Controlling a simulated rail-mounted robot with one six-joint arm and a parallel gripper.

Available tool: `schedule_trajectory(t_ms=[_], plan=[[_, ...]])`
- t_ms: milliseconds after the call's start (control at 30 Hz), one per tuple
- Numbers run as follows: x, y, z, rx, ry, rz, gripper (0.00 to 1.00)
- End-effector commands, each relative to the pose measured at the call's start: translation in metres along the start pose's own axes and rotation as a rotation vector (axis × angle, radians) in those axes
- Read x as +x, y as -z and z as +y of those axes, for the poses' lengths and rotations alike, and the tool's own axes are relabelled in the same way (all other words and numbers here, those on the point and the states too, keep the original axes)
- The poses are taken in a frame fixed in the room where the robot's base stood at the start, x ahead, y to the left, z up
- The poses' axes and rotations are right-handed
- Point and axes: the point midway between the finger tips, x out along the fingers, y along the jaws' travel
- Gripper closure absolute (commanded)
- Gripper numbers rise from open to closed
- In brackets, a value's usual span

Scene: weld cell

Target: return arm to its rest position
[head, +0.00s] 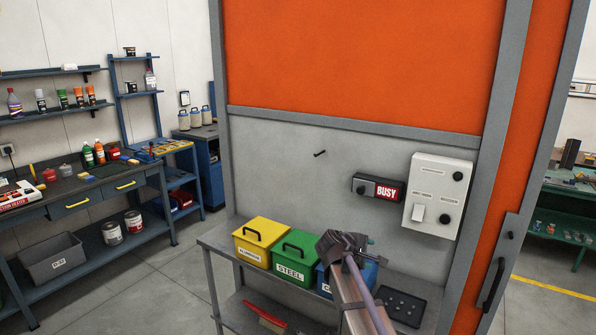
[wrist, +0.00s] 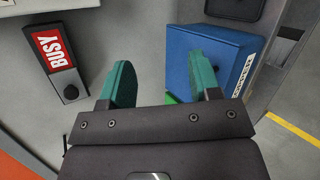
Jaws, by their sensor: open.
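My gripper (head: 340,243) is raised in front of the bin shelf in the head view, over the blue bin (head: 369,274) and partly hiding it. In the wrist view my gripper (wrist: 160,78) shows two green fingers spread apart with nothing between them. The blue bin (wrist: 208,48) lies beyond and beside the right finger in that view. I cannot tell the exact gap between finger and bin.
A green STEEL bin (head: 298,254) and a yellow bin (head: 262,240) stand left of the blue one. A black tray (head: 403,307) lies to the right. The BUSY sign (head: 378,188) and white control box (head: 438,195) are on the wall behind.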

Motion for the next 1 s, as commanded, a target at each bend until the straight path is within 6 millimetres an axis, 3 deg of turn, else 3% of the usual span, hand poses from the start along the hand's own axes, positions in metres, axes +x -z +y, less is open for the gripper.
schedule_trajectory(t_ms=[33, 100, 200, 333, 400, 467, 1000], plan=[[-0.009, -0.024, -0.050, 0.181, 0.142, 0.003, 0.43], [-0.028, -0.046, -0.115, 0.450, 0.381, -0.020, 0.43], [-0.066, -0.072, -0.195, 0.733, 0.702, -0.091, 0.43], [-0.110, -0.096, -0.261, 0.880, 0.987, -0.145, 0.43], [-0.120, -0.105, -0.279, 0.896, 1.046, -0.134, 0.43], [-0.116, -0.109, -0.284, 0.905, 1.044, -0.138, 0.43], [-0.113, -0.108, -0.277, 0.907, 1.039, -0.137, 0.43]])
